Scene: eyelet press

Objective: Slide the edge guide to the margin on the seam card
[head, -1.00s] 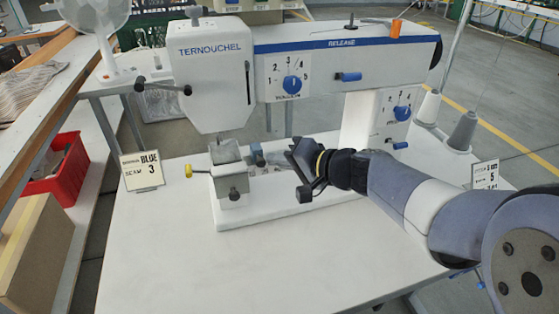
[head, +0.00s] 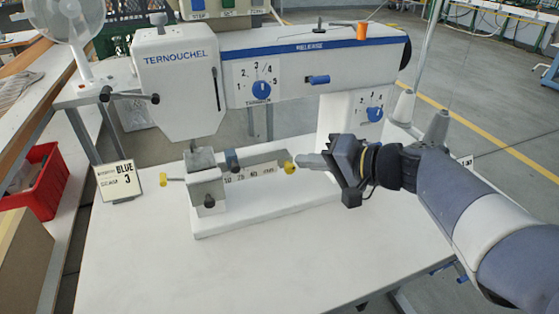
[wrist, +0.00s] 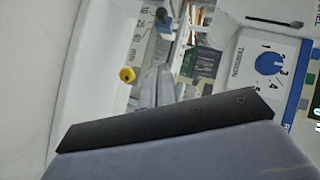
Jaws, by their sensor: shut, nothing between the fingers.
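The pale scale strip with numbers (head: 250,173) runs along the back of the machine's white base. A dark blue piece (head: 232,160), apparently the edge guide, sits near its left end; it also shows in the wrist view (wrist: 163,16). A yellow knob (head: 290,167) is at the right end of the strip. My gripper (head: 300,160) is shut and empty, its tips close beside the yellow knob; I cannot tell whether they touch. In the wrist view the fingers (wrist: 157,75) are right of the knob (wrist: 127,74). The seam card (head: 118,180) reads BLUE, SEAM 3.
The white press (head: 180,90) overhangs the strip. Thread cones (head: 437,125) stand at right. The front of the white table (head: 230,270) is clear.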

